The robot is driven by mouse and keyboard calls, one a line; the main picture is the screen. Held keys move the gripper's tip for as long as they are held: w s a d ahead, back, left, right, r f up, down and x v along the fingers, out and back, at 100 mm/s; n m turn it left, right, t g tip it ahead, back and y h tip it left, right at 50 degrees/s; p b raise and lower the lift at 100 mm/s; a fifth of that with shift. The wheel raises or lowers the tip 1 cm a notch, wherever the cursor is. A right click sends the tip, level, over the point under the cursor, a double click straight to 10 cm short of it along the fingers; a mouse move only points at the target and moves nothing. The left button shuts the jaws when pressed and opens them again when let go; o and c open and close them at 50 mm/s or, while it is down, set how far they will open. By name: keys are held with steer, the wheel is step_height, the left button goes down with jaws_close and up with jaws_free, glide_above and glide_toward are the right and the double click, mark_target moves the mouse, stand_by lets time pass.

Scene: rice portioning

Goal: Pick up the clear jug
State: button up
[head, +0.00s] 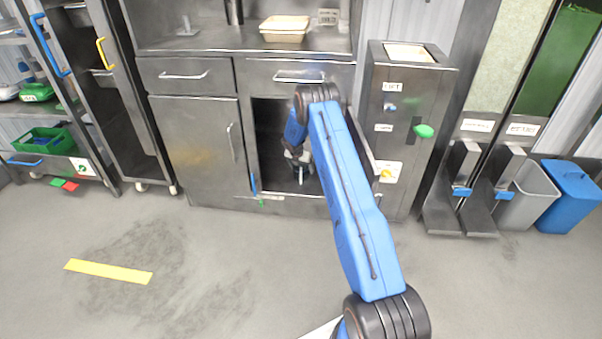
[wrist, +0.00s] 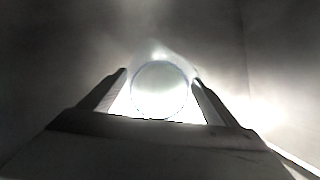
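A clear round thing with a thin circular rim (wrist: 160,90), which looks like the clear jug seen end-on, lies between my gripper's fingers in the wrist view. My gripper (wrist: 160,78) has its two fingers spread on either side of it. A narrow bright gap seems to show between the rim and each finger, so it looks open. In the head view my gripper (head: 300,172) is inside the dark open compartment of the steel cabinet (head: 195,135). The jug cannot be made out there, behind my arm and in shadow.
The compartment opening is narrow, with the cabinet's closed door on its left and a steel unit (head: 408,110) on its right. A drawer (head: 290,77) is just above. Bins (head: 535,190) stand at the far right.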

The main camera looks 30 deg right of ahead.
steer(key=c, duration=1)
steer(key=shift+o, duration=0.2)
steer(key=shift+r, duration=0.45)
steer(key=s+a+r+m+g+y, duration=0.1)
steer(key=s+a+r+m+g, duration=0.2)
steer(key=s+a+m, duration=1)
steer(key=s+a+r+m+g+y, duration=0.2)
steer(key=s+a+r+m+g, duration=0.1)
steer(key=s+a+m, duration=0.9)
steer(key=shift+s+a+r+m+g+y, duration=0.2)
steer(key=shift+s+a+m+g+y, duration=0.15)
steer(key=shift+s+a+g, duration=0.7)
